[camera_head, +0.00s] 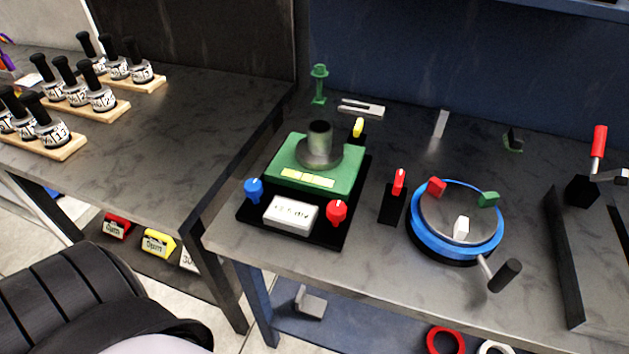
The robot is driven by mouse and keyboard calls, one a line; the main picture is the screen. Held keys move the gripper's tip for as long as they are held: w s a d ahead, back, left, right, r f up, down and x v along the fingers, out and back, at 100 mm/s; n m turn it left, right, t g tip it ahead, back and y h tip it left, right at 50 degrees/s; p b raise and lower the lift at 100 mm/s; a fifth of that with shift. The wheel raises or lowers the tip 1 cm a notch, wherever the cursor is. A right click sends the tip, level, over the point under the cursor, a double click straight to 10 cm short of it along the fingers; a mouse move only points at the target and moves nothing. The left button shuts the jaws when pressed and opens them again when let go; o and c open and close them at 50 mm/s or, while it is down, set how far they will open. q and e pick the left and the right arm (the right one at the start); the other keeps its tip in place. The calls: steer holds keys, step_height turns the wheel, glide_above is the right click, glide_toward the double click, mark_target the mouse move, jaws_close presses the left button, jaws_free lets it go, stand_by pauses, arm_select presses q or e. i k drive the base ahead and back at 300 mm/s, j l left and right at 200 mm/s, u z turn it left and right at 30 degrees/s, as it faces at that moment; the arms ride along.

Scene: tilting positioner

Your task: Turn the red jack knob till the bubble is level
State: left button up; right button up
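The tilting positioner has a black base (291,240) and a green plate (335,151) with a grey cylinder (320,147) standing on it. A yellow level vial (308,178) lies along the plate's front edge; the bubble is too small to make out. The red jack knob (337,211) is at the base's front right corner and a blue knob (253,189) at its front left. A white box (291,215) with blurred text sits between them. A yellow-topped part (358,127) stands behind the plate. Neither gripper is in view, and nothing touches the knob.
Right of the positioner stand a red-tipped lever on a black block (391,204) and a blue-rimmed turntable (457,242) with a black handle. A green stand (319,84) and a flat metal piece (361,108) are behind. The left table (190,130) holds several black-knobbed weights on wooden boards.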

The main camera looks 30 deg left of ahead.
mark_target(336, 211)
steer(key=u, duration=1.2)
